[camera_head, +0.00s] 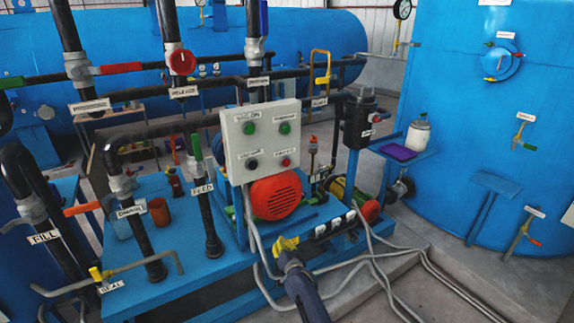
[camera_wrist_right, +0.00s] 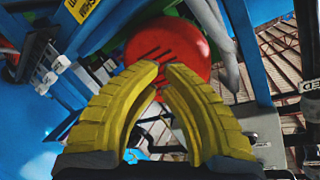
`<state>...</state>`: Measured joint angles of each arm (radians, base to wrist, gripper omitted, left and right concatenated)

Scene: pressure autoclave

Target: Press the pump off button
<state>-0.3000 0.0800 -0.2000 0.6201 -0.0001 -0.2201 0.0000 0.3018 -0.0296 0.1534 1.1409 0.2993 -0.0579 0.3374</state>
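A light grey control box (camera_head: 237,152) stands upright at the centre of the head view. It has two green buttons on top, one at left (camera_head: 249,128) and one at right (camera_head: 285,128). Below them are a black button (camera_head: 252,164) and a red button (camera_head: 286,162). Their small labels are too blurred to read. My right gripper (camera_head: 284,244), with yellow fingers, is below the box and apart from it. In the right wrist view its fingertips (camera_wrist_right: 162,68) nearly meet, with nothing between them. My left gripper is not in view.
A red round motor cover (camera_head: 276,197) sits just below the box and shows beyond the fingers in the wrist view (camera_wrist_right: 168,45). Labelled pipes and valves crowd the left. Grey cables (camera_head: 345,262) run along the floor. A large blue tank (camera_head: 490,130) stands at right.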

